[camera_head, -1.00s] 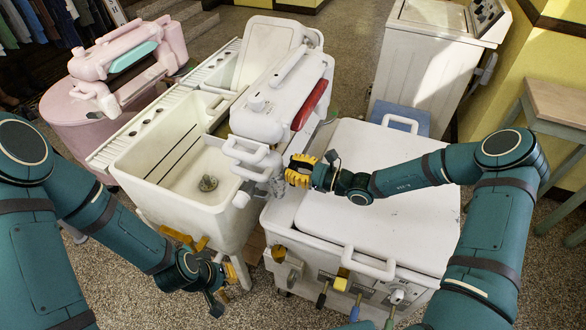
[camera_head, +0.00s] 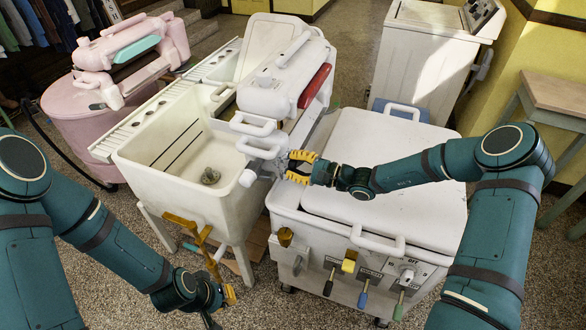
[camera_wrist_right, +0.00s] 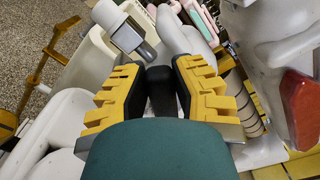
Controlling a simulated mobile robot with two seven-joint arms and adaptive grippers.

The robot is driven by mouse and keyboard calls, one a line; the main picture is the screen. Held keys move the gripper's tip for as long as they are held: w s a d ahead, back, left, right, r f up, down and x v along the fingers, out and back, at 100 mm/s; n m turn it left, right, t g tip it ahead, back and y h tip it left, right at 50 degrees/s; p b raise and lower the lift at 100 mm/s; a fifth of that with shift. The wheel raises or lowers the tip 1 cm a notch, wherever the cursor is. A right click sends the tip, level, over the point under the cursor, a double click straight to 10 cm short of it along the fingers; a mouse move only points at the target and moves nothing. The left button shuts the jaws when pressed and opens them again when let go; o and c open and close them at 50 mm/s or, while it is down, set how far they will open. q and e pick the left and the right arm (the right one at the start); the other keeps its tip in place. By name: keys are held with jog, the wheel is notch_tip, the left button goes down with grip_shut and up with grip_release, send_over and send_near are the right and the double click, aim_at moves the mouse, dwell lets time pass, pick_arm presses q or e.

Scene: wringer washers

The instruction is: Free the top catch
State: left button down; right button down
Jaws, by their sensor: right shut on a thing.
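The wringer head (camera_head: 283,80), white with a red side bar, stands above the white washer between the tub and the sink. White loop handles (camera_head: 252,124) stick out at its front end. My right gripper (camera_head: 292,168) is at that front end, just below the loops. In the right wrist view its yellow-backed fingers (camera_wrist_right: 160,92) are closed around a dark part of the wringer's front end, which they mostly hide. A white cylinder with a grey metal end (camera_wrist_right: 127,37) is close beyond. I cannot make out the top catch surely. My left gripper (camera_head: 218,300) hangs low before the sink; its fingers are unclear.
The white lidded washer tub (camera_head: 385,190) has coloured levers along its front. A pink washer (camera_head: 90,120) is further left.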

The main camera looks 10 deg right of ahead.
jog(key=shift+s+a+f+n+b, duration=0.2)
jog(key=shift+f+n+b, duration=0.3)
jog(key=shift+n+b, duration=0.35)
pick_arm(q)
jog(key=f, duration=0.1)
jog(key=s+f, duration=0.1)
jog(key=shift+s+a+f, duration=0.1)
jog(key=shift+a+f, duration=0.15)
jog(key=shift+f, duration=0.1)
pick_arm(e)
jog(key=shift+a+n, duration=0.1)
jog(key=shift+n, duration=0.25)
jog(key=shift+f, duration=0.1)
jog(key=c, duration=0.7)
grip_release()
jog(key=shift+c, duration=0.2)
jog(key=v, duration=1.2)
